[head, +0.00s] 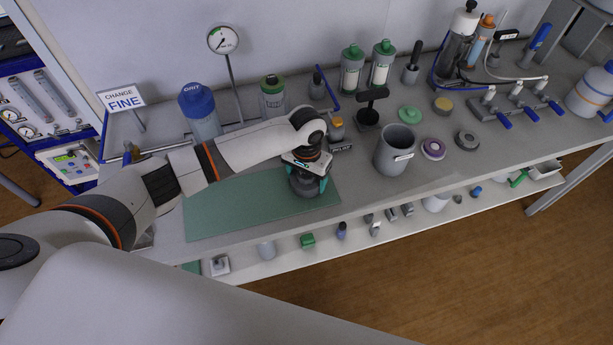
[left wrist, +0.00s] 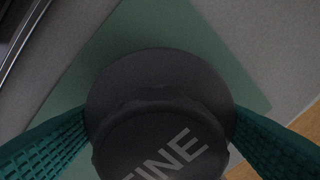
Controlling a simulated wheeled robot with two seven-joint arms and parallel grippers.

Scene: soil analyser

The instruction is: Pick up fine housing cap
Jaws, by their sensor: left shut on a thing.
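The fine housing cap (left wrist: 160,125) is a dark grey round cap with pale lettering reading "INE" in the left wrist view, its lower part cut off by the frame. In the head view the cap (head: 304,186) is at the right end of the green mat (head: 235,212). My left gripper (head: 310,176) comes down on it from above, its teal fingers shut on the cap's two sides. I cannot tell whether the cap touches the mat. My right gripper is not in view.
A grey pot (head: 394,152) stands to the right of the mat. Beyond it lie a purple-ringed disc (head: 433,149), a dark cap (head: 466,140) and a green disc (head: 410,114). Bottles and a gauge (head: 223,40) line the back. A "CHANGE FINE" sign (head: 123,98) stands at left. The left mat is clear.

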